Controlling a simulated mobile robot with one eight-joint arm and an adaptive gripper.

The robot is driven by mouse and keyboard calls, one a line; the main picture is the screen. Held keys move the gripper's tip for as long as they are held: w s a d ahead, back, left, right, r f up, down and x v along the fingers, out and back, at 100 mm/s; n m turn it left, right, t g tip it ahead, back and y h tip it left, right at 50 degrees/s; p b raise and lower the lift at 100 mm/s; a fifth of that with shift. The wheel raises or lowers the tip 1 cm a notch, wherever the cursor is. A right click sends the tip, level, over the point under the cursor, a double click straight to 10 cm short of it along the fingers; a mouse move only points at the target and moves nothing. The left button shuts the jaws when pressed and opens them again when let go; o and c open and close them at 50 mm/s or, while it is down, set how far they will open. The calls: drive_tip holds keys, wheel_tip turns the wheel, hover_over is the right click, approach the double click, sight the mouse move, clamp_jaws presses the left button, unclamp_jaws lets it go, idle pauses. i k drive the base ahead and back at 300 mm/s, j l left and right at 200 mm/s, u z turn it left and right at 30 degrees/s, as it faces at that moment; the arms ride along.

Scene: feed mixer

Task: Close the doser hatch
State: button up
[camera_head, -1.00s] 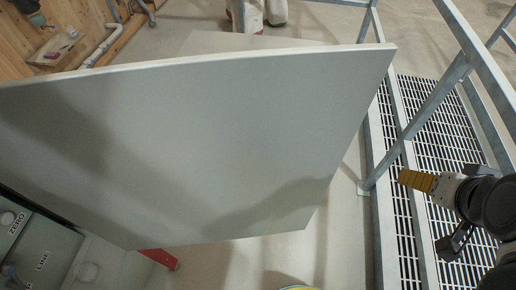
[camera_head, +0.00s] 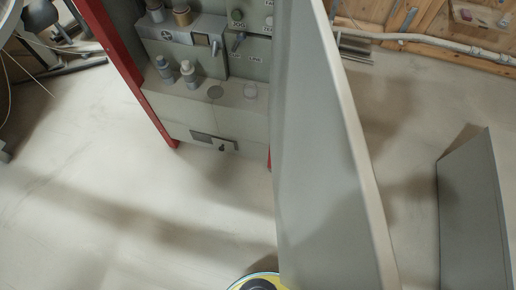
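A large pale grey panel (camera_head: 325,170), which looks like the doser hatch, stands upright in the middle right of the head view. It stands open, edge towards me, at the right side of a grey cabinet (camera_head: 245,117) with red frame posts. Its top edge and lower end run out of the picture. Where it joins the cabinet I cannot make out. The cabinet front has a small dark latch plate (camera_head: 213,142) low down. My gripper is not in view.
Bottles (camera_head: 188,72) and knobs sit on the cabinet's upper ledge. A grey box-like block (camera_head: 474,215) stands on the floor at the right. A pipe (camera_head: 425,39) runs along the wooden wall behind.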

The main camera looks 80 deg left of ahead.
sight(333, 233)
drive_tip(key=i+u, duration=0.1)
drive_tip(key=u, duration=0.4)
drive_tip(key=i+l+u, duration=0.1)
drive_tip(key=u, duration=0.35)
drive_tip(key=i+l+u, duration=0.1)
drive_tip(key=u, duration=0.4)
drive_tip(key=l+u, duration=0.25)
drive_tip(key=u, duration=0.25)
drive_tip(key=i+l+u, duration=0.1)
drive_tip(key=u, duration=0.35)
drive_tip(key=l+u, duration=0.25)
drive_tip(key=u, duration=0.2)
drive_tip(key=l+u, duration=0.3)
drive_tip(key=u, duration=0.2)
drive_tip(key=k+l+u, duration=0.1)
drive_tip(key=l+u, duration=0.15)
drive_tip(key=u, duration=0.2)
